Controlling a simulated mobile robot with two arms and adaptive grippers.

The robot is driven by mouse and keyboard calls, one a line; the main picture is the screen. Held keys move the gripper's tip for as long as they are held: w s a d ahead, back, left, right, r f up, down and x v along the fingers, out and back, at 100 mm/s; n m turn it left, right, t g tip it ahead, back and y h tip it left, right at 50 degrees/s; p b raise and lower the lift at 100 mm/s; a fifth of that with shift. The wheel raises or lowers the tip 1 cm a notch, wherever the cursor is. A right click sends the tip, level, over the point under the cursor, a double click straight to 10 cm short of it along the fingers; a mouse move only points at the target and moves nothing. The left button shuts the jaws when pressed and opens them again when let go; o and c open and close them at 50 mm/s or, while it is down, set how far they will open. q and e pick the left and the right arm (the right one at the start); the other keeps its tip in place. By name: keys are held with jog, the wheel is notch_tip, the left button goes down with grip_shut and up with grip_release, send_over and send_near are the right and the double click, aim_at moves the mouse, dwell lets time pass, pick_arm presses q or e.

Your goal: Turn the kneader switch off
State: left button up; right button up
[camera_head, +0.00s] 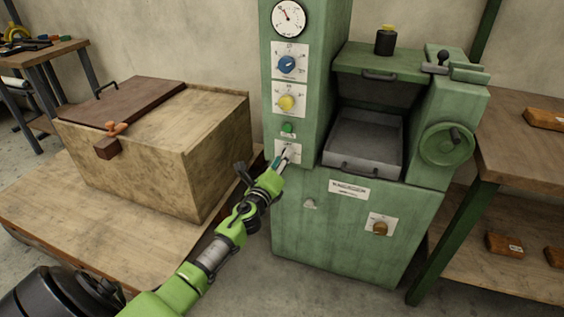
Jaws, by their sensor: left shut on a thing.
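A tall green machine (300,195) stands in the middle of the head view. Low on its control column is a white plate (294,156) with a small switch (289,149), below a green button (287,128). My left gripper (283,158) reaches up from the lower left and is shut on this switch, its fingers at the plate. The fingers cover part of the switch, and I cannot tell its position or read its label. My right gripper is out of view.
Above the switch are a yellow knob (286,103), a blue knob (287,64) and a gauge (288,18). A metal tray (362,145) and handwheel (447,145) are to the right. A wooden box (195,150) stands close on the left.

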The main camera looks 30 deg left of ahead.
pick_arm(q)
jog(key=n, duration=0.7)
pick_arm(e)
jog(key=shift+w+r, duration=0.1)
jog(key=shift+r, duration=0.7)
pick_arm(q)
jog(key=shift+n, duration=0.4)
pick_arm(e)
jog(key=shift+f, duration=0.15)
pick_arm(q)
jog(key=o, duration=1.1)
jog(key=shift+w+f, duration=0.1)
jog(key=shift+f, duration=0.05)
